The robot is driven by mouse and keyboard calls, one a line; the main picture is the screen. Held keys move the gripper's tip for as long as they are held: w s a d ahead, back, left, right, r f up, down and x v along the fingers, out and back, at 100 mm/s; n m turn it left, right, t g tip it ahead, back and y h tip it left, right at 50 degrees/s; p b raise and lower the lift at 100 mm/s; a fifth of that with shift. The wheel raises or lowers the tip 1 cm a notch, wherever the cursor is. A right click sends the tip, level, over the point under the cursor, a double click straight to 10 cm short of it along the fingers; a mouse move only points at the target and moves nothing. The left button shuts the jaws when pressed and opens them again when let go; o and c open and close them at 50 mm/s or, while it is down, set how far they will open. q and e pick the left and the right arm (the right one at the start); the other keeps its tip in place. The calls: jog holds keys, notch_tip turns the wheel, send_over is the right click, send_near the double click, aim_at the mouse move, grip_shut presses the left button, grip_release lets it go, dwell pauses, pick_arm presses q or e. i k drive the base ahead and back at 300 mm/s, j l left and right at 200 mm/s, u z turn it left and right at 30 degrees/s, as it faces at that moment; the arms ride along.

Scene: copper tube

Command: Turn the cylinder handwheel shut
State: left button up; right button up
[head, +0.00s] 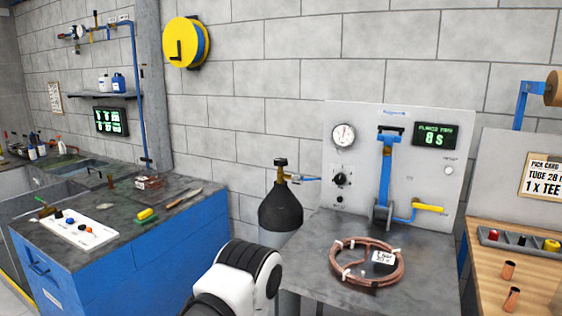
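The gas cylinder (281,208) is dark with a rounded shoulder and stands upright against the block wall, left of the grey bench. Its dark handwheel (280,162) sits on top of the valve, with a blue fitting (305,179) pointing right from the valve. Whether the valve is open or shut cannot be told. A white and black link of one of my arms shows at the bottom centre, in front of and below the cylinder. Neither gripper is in view, and nothing touches the handwheel.
A grey bench (322,236) right of the cylinder carries a copper tube coil (343,267) and a panel (462,120) with a gauge and display. A blue cabinet (130,262) with tools stands left. A wooden table (483,261) is at right. Wall space around the handwheel is clear.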

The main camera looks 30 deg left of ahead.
aim_at(280, 163)
jog(key=i+j+z, duration=0.1)
jog(key=j, duration=0.25)
jog(key=i+j+z, duration=0.1)
jog(key=i+j, duration=0.15)
jog(key=i+j+z, duration=0.1)
jog(key=j, duration=0.35)
jog(key=i+j+z, duration=0.1)
jog(key=j, duration=0.3)
jog(key=i+j+z, duration=0.1)
jog(key=i+j, duration=0.15)
jog(key=j, duration=0.15)
jog(key=i+j+z, duration=0.1)
jog(key=j, duration=0.3)
